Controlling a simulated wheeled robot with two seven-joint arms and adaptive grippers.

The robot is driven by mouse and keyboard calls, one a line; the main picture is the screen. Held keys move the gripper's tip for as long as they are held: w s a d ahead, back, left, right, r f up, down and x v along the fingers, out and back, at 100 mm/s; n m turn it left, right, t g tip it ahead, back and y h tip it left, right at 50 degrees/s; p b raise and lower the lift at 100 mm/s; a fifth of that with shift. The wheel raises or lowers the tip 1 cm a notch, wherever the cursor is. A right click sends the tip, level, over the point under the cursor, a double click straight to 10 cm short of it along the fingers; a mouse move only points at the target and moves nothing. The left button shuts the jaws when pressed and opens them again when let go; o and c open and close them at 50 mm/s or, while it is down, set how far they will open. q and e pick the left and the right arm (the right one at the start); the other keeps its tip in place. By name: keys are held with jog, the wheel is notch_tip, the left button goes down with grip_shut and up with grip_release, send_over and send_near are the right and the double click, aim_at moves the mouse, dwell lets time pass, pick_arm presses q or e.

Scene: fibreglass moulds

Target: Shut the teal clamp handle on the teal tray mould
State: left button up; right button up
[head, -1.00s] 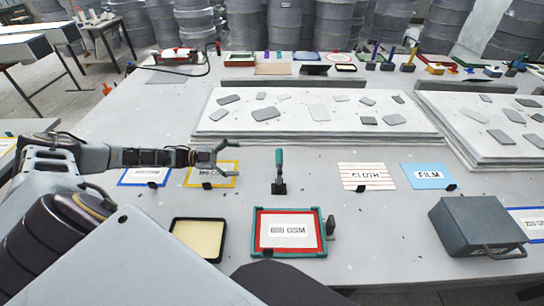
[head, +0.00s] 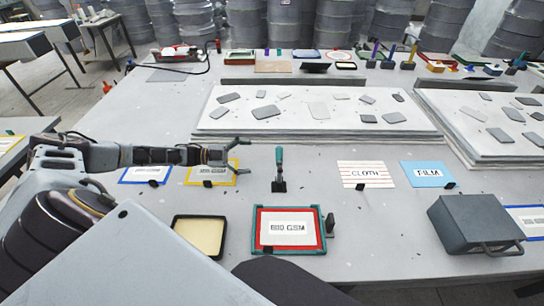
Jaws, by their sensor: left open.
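The teal tray mould (head: 321,232) lies near the table's front edge, with a red inner border and a white card reading "600 GSM". The teal clamp handle (head: 279,158) stands upright on a dark base (head: 279,186), just behind the tray and apart from it in the picture. My left gripper (head: 240,155) is open and empty, to the left of the handle and not touching it. My right gripper is not in view.
A black-rimmed cream tray (head: 198,237) sits left of the teal one. A grey box (head: 474,224) stands at the right. Cloth (head: 361,174) and film (head: 428,173) cards lie behind. A wide slab (head: 300,133) with grey pieces is farther back.

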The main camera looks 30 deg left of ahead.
pick_arm(q)
jog(key=p+x, duration=0.1)
jog(key=x, duration=0.7)
jog(key=shift+a, duration=0.1)
jog(key=shift+w+d, duration=0.35)
jog(key=shift+d, duration=0.2)
jog(key=shift+w+d, duration=0.1)
jog(key=shift+d, duration=0.1)
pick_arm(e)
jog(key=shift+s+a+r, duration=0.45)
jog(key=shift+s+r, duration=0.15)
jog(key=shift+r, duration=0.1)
pick_arm(q)
jog(key=c, duration=1.4)
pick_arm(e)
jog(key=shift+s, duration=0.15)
